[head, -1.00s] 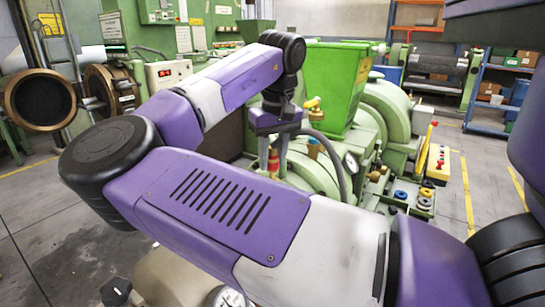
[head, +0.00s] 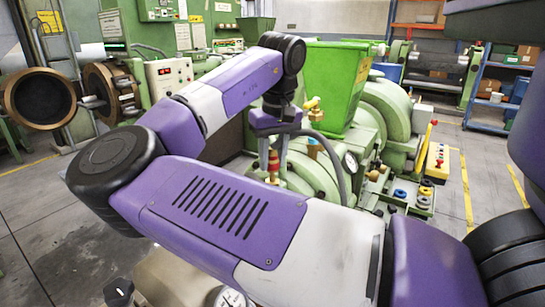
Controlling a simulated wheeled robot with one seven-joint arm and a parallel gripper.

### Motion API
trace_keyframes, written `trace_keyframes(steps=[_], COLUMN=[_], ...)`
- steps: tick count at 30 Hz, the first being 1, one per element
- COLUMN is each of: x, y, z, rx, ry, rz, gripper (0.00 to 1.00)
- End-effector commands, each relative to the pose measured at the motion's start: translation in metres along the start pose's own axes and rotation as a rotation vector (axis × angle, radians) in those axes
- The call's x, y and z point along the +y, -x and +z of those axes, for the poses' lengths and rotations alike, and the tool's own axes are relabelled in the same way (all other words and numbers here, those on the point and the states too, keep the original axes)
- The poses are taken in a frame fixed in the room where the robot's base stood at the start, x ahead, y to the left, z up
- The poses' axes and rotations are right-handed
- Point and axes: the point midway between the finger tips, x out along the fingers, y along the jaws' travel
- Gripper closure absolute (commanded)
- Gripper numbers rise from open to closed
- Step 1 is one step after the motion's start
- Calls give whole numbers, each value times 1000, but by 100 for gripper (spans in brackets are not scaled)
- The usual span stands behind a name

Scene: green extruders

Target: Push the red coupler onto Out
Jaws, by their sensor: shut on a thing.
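The red coupler (head: 273,164) is a small red and brass piece in the middle of the head view, at the front of the green extruder (head: 312,182). My gripper (head: 275,158) points down from the end of my purple arm, with its fingers at the coupler. It is shut on the coupler, which looks roughly upright. A brass fitting (head: 313,148) with a bluish band stands just to the right. I cannot read any Out label, and the coupler's lower end is too small to tell whether it touches a port.
A green hopper (head: 332,85) rises behind my gripper. A dark hose (head: 332,150) curves close on its right. A pressure gauge (head: 351,162) and a tray of coloured rings (head: 410,197) are further right. Open floor (head: 50,225) lies at left.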

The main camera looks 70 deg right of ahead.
Motion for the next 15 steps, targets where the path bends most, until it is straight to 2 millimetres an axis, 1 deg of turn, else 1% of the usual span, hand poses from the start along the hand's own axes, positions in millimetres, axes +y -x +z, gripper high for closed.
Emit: trace_keyframes(steps=[15], x=[0], y=[-3], z=[1], rx=[-1], ry=[-1], rz=[0], gripper=[100])
